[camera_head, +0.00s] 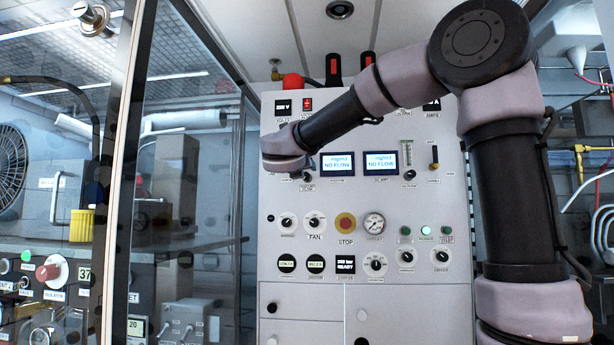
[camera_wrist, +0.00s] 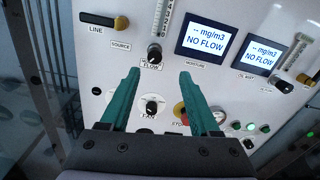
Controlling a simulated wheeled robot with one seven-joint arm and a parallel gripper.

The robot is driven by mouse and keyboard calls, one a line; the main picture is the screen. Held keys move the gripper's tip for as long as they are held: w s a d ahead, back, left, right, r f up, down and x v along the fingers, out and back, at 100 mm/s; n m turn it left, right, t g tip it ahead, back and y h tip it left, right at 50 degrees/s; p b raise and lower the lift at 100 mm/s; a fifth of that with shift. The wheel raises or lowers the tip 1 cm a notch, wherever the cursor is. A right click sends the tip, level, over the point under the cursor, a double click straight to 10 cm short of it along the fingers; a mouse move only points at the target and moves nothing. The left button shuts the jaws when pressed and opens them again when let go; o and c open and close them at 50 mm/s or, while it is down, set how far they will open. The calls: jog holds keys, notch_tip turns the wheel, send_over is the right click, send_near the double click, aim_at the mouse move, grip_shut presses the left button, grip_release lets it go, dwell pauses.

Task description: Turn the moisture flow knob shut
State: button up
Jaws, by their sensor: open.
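The moisture flow knob is a small black knob (camera_wrist: 154,52) above a FLOW label, at the foot of a clear flow tube (camera_wrist: 163,18). In the wrist view it lies just beyond and between the fingertips of my gripper (camera_wrist: 159,72), apart from both. The two teal fingers are spread open with nothing between them. In the head view my gripper (camera_head: 285,158) is in front of the panel's upper left, its fingers not clear. The moisture display (camera_wrist: 207,40) right of the knob reads NO FLOW.
A second display (camera_wrist: 262,55) and its flow knob (camera_wrist: 284,85) sit to the right. A lever with a yellow end (camera_wrist: 121,23) is left of the tube. Below are a fan knob (camera_head: 314,222), a red stop button (camera_head: 345,222) and a gauge (camera_head: 374,223).

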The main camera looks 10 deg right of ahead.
aim_at(306, 176)
jog(key=a+x, duration=0.1)
jog(key=x, duration=0.8)
jog(key=shift+w+d+f, duration=0.2)
jog(key=shift+w+f, duration=0.05)
jog(key=shift+w, duration=0.25)
grip_shut()
